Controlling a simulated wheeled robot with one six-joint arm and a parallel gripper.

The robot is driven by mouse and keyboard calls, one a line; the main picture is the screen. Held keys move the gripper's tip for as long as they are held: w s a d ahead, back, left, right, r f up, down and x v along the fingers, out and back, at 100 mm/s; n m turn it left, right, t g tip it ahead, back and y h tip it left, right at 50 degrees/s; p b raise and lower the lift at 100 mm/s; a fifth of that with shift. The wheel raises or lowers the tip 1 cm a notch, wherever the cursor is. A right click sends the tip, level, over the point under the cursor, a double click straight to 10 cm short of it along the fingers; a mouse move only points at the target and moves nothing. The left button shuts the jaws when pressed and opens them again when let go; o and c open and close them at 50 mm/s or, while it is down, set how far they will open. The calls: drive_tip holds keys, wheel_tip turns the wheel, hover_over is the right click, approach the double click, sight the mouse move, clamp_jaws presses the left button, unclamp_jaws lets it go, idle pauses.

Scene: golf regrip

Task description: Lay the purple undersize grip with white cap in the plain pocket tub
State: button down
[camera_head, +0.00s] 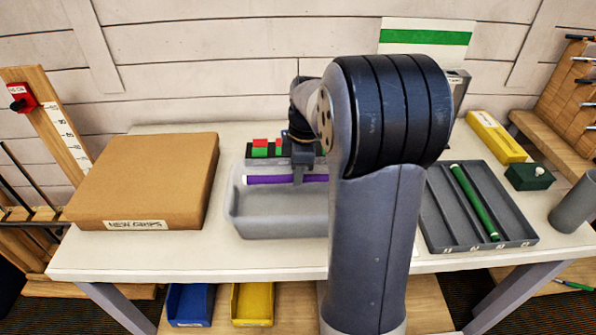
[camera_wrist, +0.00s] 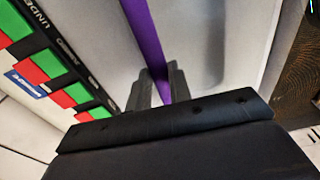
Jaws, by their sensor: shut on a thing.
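The purple grip (camera_head: 264,179) has a white cap (camera_head: 244,180) at its left end in the head view. It lies level across the back part of the plain grey tub (camera_head: 278,224); I cannot tell whether it touches the tub. My gripper (camera_head: 301,172) is shut on the purple grip near its middle. In the wrist view the purple grip (camera_wrist: 147,40) runs between the two fingers of my gripper (camera_wrist: 157,88), with the pale tub (camera_wrist: 210,45) below. My arm hides the right end of the grip and the tub's right side in the head view.
A cardboard box (camera_head: 145,181) stands left of the tub. A board with red and green blocks (camera_head: 262,148) is behind it. Right of my arm, a grey divided tray (camera_head: 510,222) holds a green grip (camera_head: 474,200). A yellow box (camera_head: 496,137) and dark green block (camera_head: 529,177) stand behind.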

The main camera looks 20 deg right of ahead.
drive_tip(key=c, duration=1.2)
unclamp_jaws()
drive_tip(key=shift+r, duration=0.15)
wheel_tip(320, 180, up, 10)
drive_tip(key=p, duration=0.8)
drive_tip(key=shift+f, duration=0.25)
wheel_tip(320, 180, down, 7)
drive_tip(key=b, duration=0.5)
drive_tip(key=shift+b, duration=0.3)
drive_tip(key=shift+r, duration=0.2)
